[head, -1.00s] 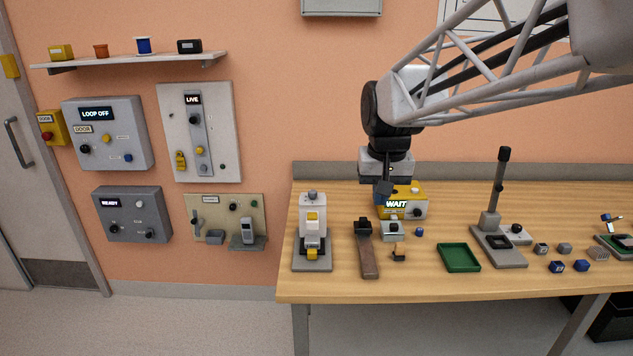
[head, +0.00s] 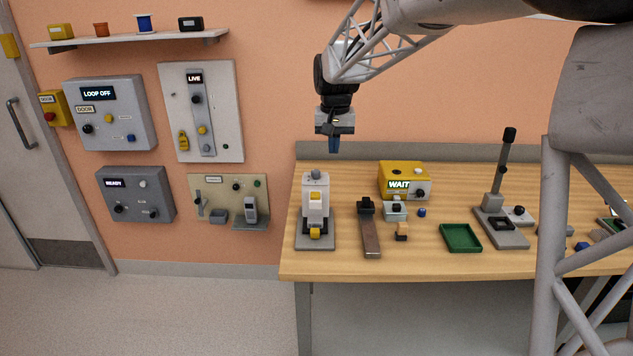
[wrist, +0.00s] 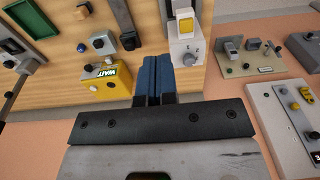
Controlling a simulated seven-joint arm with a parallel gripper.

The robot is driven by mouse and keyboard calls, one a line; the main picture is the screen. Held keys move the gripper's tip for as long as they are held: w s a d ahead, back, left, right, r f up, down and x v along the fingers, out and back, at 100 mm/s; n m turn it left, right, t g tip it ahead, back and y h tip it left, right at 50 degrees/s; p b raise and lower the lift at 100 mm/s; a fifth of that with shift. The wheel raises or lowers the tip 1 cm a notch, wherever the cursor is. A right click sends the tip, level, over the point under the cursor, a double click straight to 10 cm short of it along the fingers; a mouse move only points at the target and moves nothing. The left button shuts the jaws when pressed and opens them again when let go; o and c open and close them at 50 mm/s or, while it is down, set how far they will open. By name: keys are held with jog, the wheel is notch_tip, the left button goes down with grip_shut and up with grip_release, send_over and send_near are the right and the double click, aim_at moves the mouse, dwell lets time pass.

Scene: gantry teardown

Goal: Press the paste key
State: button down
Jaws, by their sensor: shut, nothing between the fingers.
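No label reading "paste" is legible, so I cannot tell which key it is. A white upright device (head: 315,205) with yellow parts stands at the bench's left end; it also shows in the wrist view (wrist: 187,45). A yellow box (head: 403,172) lit "WAIT", with a dark knob and buttons, stands to its right; it also shows in the wrist view (wrist: 105,92). My gripper (head: 334,146) is shut and empty, its blue fingers pointing down, raised above the back of the bench between these two. In the wrist view the closed fingers (wrist: 153,75) touch nothing visible.
Wall panels, "LOOP OFF" (head: 110,115), "LIVE" (head: 200,110), "READY" (head: 136,194) and a beige one (head: 229,200), hang left of the bench. A green tray (head: 460,238), a dark-headed brown bar (head: 370,235) and a post stand (head: 500,225) sit on it. My arm hides part of the right side.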

send_over(316, 194)
notch_tip(316, 194, down, 3)
jog(key=shift+w+f, duration=0.1)
jog(key=shift+f, duration=0.2)
dwell(0.3)
notch_tip(316, 194, down, 14)
jog(key=shift+r, duration=0.2)
dwell(0.5)
jog(key=shift+f, duration=1.25)
jog(key=shift+f+g, duration=0.15)
jog(key=shift+g, duration=0.15)
notch_tip(316, 194, up, 15)
jog(key=shift+r, duration=0.2)
